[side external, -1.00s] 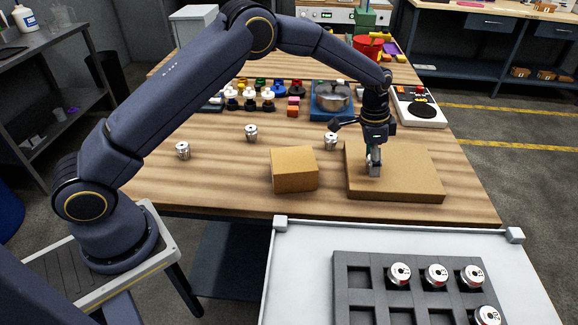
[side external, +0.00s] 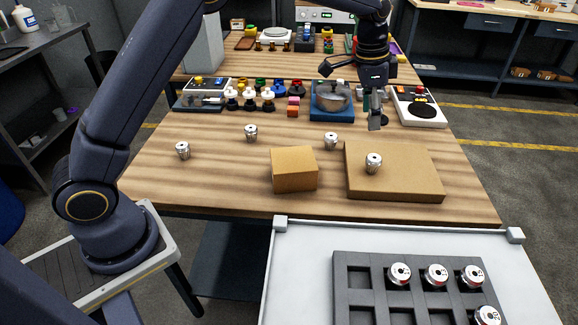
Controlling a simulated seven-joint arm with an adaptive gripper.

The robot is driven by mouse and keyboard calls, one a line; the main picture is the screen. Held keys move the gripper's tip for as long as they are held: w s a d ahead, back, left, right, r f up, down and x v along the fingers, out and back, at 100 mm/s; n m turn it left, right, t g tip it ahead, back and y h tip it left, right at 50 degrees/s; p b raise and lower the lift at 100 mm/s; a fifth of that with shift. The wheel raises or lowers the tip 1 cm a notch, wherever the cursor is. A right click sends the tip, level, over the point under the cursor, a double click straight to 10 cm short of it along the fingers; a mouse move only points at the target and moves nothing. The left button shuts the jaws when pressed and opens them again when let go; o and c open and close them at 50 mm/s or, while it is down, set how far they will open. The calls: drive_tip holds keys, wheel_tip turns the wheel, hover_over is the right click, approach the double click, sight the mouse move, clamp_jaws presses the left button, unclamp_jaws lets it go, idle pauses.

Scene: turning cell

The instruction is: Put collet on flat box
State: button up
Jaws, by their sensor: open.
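A silver collet (side external: 373,163) stands upright on the flat cardboard box (side external: 415,178), toward the box's left side. My gripper (side external: 375,122) is open and empty, above and behind the collet, clear of it. Other silver collets stand on the wooden table: one at the left (side external: 183,150), one left of centre (side external: 251,133), and one (side external: 331,141) just left of the flat box.
A taller cardboard box (side external: 294,169) stands left of the flat box. A black tray (side external: 345,300) with several collets lies in front.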

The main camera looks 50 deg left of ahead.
drive_tip(key=s+a+r+n+t, duration=0.2)
drive_tip(key=s+a+r+n, duration=0.3)
drive_tip(key=s+r, duration=0.8)
drive_tip(key=s+a+f+n+t, duration=0.1)
drive_tip(key=s+a+f, duration=0.1)
drive_tip(key=s, duration=0.8)
drive_tip(key=s+a+f+n+t+y, duration=0.1)
drive_tip(key=s+a+f+n, duration=0.1)
drive_tip(key=s, duration=0.8)
drive_tip(key=shift+s+a+f+n, duration=0.2)
drive_tip(key=shift+a+f+n, duration=0.1)
drive_tip(key=shift+a+f, duration=0.4)
